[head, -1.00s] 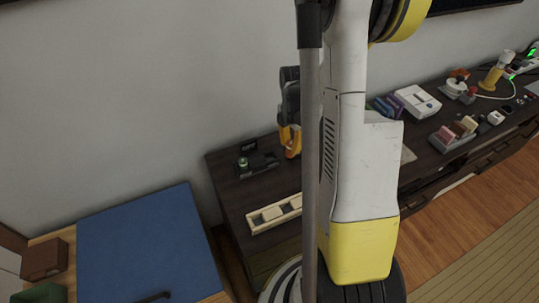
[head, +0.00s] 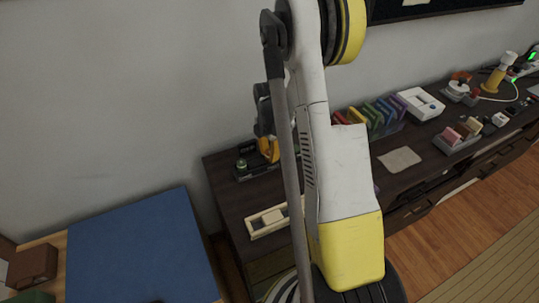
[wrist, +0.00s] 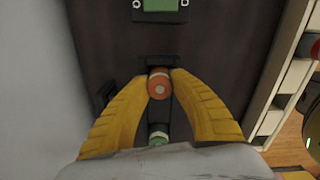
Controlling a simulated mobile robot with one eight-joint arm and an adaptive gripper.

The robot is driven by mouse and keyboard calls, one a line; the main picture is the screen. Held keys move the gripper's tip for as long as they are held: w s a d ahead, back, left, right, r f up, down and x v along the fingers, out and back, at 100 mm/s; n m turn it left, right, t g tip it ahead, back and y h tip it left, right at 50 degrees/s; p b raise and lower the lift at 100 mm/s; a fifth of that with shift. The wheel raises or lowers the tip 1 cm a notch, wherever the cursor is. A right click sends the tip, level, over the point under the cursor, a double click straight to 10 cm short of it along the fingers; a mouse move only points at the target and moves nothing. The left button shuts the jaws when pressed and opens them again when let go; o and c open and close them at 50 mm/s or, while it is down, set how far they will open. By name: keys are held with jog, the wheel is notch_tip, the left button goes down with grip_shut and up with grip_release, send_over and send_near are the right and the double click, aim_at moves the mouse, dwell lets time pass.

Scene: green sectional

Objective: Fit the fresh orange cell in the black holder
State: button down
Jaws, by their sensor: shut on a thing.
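The orange cell (wrist: 160,84) is between the yellow fingertips of my gripper (wrist: 160,82) in the wrist view, its round end facing the camera. My gripper is shut on it. In the head view my gripper (head: 268,150) is over the right part of the black holder (head: 256,172) at the dresser's far left. A dark end of the holder shows just above the cell in the wrist view (wrist: 158,60). A green cell (wrist: 158,134) shows below the orange one, and at the holder's left in the head view (head: 241,164). I cannot tell whether the orange cell touches the holder.
A device with a green screen (wrist: 160,6) lies beyond the holder. A cream tray (head: 266,221) lies in front of the holder, and the wall (head: 110,100) is close behind. Coloured upright pieces (head: 378,116) and a pale box (head: 420,103) stand farther right.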

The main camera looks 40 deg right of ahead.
jog(key=shift+f, duration=0.1)
jog(key=c, duration=1.6)
grip_release()
jog(key=shift+f, duration=0.15)
jog(key=o, duration=0.4)
